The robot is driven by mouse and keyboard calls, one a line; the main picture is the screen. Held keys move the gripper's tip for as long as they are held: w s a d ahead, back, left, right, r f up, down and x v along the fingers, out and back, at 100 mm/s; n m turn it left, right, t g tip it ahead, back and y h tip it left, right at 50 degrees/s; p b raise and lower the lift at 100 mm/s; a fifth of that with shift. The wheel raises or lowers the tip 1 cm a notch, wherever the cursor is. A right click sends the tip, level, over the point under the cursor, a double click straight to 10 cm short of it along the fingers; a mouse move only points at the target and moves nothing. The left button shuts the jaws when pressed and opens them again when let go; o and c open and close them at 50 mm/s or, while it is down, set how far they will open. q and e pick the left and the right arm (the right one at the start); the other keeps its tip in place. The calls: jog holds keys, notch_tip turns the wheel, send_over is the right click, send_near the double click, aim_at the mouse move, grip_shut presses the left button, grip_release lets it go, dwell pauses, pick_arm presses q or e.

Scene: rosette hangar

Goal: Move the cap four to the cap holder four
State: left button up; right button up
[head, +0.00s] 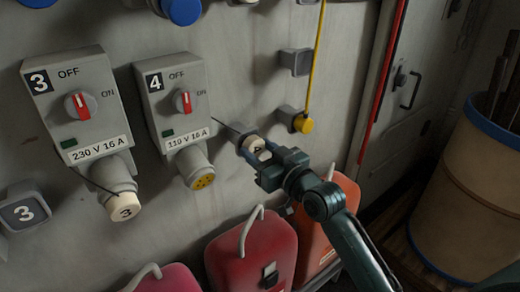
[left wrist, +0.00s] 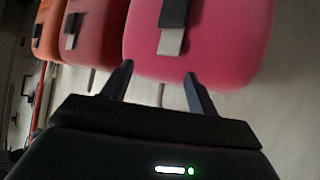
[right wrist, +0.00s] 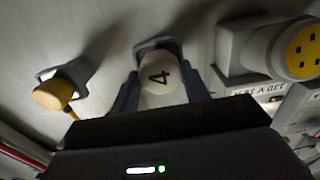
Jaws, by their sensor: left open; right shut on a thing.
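Cap four (head: 255,143) is cream-white with a black 4 on its end. My right gripper (head: 253,156) is shut on it, one finger on each side in the right wrist view (right wrist: 161,84). A grey wall holder (right wrist: 155,47) is right behind the cap, with the cap at its mouth; I cannot tell how deep it sits. I take this as cap holder four. A thin dark cord runs from the box marked 4 (head: 172,92) to the cap. That box's yellow socket (head: 203,182) is uncovered. My left gripper (left wrist: 156,82) is open and empty, facing the pink canister.
A yellow cap (head: 303,124) sits in a holder to the right, and an empty-looking holder (head: 296,61) is above it. Box 3 (head: 72,104) has its cap (head: 124,207) on. Red canisters (head: 252,250) stand below. A barrel (head: 470,195) is at right.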

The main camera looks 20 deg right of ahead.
pick_arm(q)
jog(key=shift+w+r, duration=0.1)
jog(key=shift+w, duration=0.1)
pick_arm(e)
jog(key=shift+w+a, duration=0.15)
jog(key=shift+w, duration=0.35)
jog(key=o, duration=1.4)
jog(key=shift+c, duration=0.2)
pick_arm(q)
jog(key=shift+s, duration=0.15)
